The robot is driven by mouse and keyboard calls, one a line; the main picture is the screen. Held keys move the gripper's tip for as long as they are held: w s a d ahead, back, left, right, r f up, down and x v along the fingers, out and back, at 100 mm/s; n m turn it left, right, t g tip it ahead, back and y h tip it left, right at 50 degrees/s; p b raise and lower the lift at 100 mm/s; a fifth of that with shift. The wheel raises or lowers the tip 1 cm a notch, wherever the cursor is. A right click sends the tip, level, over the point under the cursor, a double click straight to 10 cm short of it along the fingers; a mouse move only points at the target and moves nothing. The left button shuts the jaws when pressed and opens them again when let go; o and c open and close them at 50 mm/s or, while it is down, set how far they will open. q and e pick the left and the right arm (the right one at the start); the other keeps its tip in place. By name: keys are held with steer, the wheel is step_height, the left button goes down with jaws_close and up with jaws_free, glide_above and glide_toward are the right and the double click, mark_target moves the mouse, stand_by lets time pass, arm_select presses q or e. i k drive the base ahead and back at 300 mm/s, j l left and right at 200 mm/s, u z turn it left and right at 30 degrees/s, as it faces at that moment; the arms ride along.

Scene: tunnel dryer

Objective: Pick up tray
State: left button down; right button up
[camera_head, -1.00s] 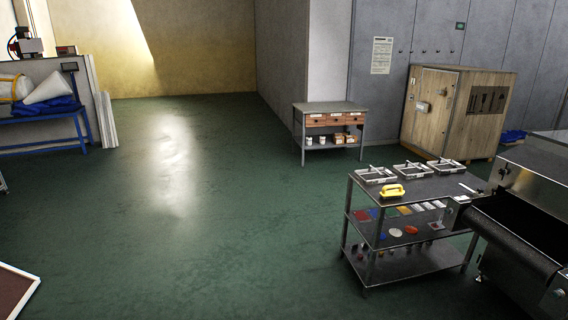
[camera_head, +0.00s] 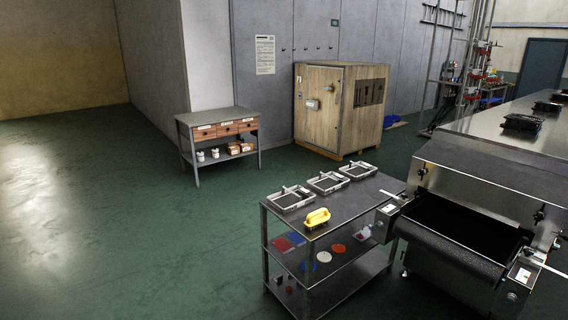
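Three shallow grey trays stand in a row on the top of a dark metal shelf cart: a left tray (camera_head: 290,199), a middle tray (camera_head: 327,182) and a right tray (camera_head: 358,170). Each has a dark inside and something light lying across its rim. The cart top (camera_head: 350,204) also carries a yellow-handled tool (camera_head: 317,217) in front of the left tray. Neither of my grippers is in view, and the cart stands some way off.
A tunnel dryer with a dark conveyor belt (camera_head: 455,243) stands right beside the cart. Behind are a small workbench (camera_head: 220,116) with drawers and a wooden crate cabinet (camera_head: 339,108). The green floor (camera_head: 120,230) left of the cart is clear.

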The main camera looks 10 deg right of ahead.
mark_target(357, 172)
steer(key=i+l+z, duration=0.15)
steer(key=i, duration=0.25)
steer(key=i+l+z, duration=0.1)
steer(key=i+l, duration=0.2)
steer(key=i+l+z, duration=0.15)
steer(key=i, duration=0.4)
steer(key=i+l, duration=0.15)
steer(key=l, duration=0.2)
steer(key=i+l+z, duration=0.1)
steer(key=l, duration=0.3)
steer(key=i+l, duration=0.2)
steer(key=l, duration=0.15)
steer(key=i, duration=0.95)
steer(key=i+u, duration=0.25)
steer(key=u, duration=0.25)
steer(key=i+l+u, duration=0.15)
steer(key=u, duration=0.65)
steer(key=i+l, duration=0.05)
